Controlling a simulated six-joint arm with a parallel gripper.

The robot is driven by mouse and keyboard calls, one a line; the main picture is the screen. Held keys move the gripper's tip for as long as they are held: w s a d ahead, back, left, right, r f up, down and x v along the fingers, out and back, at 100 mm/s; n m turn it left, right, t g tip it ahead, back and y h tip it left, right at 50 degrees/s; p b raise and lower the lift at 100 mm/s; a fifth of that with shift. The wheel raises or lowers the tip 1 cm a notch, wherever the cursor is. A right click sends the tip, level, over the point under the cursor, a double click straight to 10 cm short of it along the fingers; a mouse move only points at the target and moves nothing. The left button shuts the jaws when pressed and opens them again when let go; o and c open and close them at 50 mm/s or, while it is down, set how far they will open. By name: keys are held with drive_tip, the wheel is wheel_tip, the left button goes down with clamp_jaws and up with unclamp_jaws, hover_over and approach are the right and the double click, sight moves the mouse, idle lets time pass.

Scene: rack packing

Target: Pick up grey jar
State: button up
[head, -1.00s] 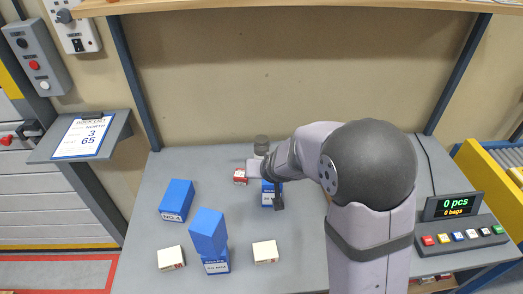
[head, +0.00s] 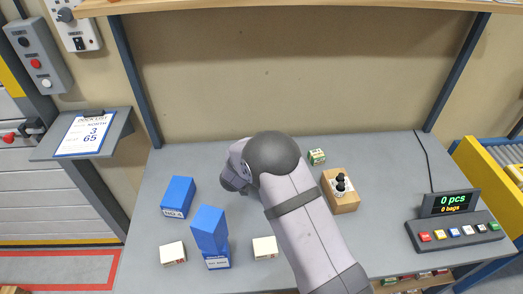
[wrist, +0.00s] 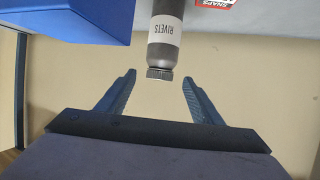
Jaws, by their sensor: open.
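The grey jar (wrist: 165,48) is dark, with a white label reading RIVETS and a ribbed cap. In the wrist view it appears upside down at the top middle. My gripper (wrist: 158,84) is open and empty, with one finger on each side of the jar's cap in the picture. The cap appears just beyond the fingertips, and I see no finger touching it. In the head view my arm hides the jar and the fingertips.
In the head view, blue boxes (head: 177,196) and white boxes (head: 265,247) stand left and front.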

drive_tip(key=shift+p+x, duration=1.35)
drive_tip(key=shift+x, duration=1.75)
drive_tip(key=shift+f, duration=0.15)
drive_tip(key=shift+s, duration=0.1)
clamp_jaws()
